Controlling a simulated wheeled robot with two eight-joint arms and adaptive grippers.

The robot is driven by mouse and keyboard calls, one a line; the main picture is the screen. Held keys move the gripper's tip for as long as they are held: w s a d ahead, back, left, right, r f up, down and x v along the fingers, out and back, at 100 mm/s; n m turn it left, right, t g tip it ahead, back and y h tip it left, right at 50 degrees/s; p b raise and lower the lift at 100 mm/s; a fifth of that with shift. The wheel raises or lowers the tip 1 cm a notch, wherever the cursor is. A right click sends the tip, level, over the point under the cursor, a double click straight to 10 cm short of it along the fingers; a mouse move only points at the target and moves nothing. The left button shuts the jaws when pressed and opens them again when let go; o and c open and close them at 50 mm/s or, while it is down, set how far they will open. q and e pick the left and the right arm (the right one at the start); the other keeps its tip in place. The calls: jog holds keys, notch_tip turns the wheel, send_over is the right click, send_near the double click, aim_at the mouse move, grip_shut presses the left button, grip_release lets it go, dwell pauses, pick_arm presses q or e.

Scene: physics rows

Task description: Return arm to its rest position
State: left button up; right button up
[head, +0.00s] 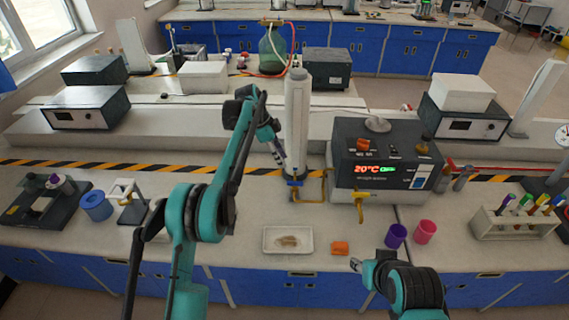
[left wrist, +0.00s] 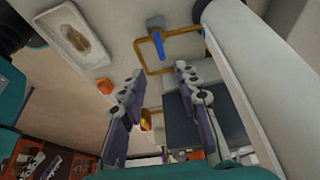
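My left arm rises from the lower left of the head view, bent at a raised elbow. My left gripper (head: 280,160) is beside the white upright column (head: 297,115), just left of it and above the bench. In the left wrist view its two fingers (left wrist: 156,78) stand apart with nothing between them, and the column (left wrist: 240,85) passes to their right. My right gripper (head: 356,265) is partly seen low in the head view, near the bench's front edge. Whether its fingers are open or shut is too small to tell.
A white tray with a brown item (head: 270,240) and an orange block (head: 340,248) lie at the bench front. A heater box with a red display (head: 375,150) stands right of the column. Purple (head: 396,236) and pink cups (head: 425,232) and a tube rack (head: 515,222) are further right.

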dwell(0.4)
pick_arm(q)
jog(key=s+a+r+n+t+y, duration=0.1)
jog(key=s+a+r+n, duration=0.1)
jog(key=s+r+n, duration=0.3)
jog(key=s+a+r+n+t, duration=0.1)
jog(key=s+a+r, duration=0.2)
jog(key=s, duration=0.4)
jog(key=s+a+r+n+t+y, duration=0.1)
jog(key=s+a+r+n+t, duration=0.15)
jog(key=s+r, duration=0.2)
jog(key=s+a+f+n+t+y, duration=0.1)
jog(key=s+f+n, duration=0.4)
jog(key=s, duration=0.6)
jog(key=s+a+f+n+t+y, duration=0.1)
jog(key=s+a+f+n, duration=0.3)
jog(key=s, duration=0.8)
jog(key=shift+s+a+f+n+t, duration=0.2)
jog(key=shift+f+n+t, duration=0.15)
jog(key=shift+f, duration=0.3)
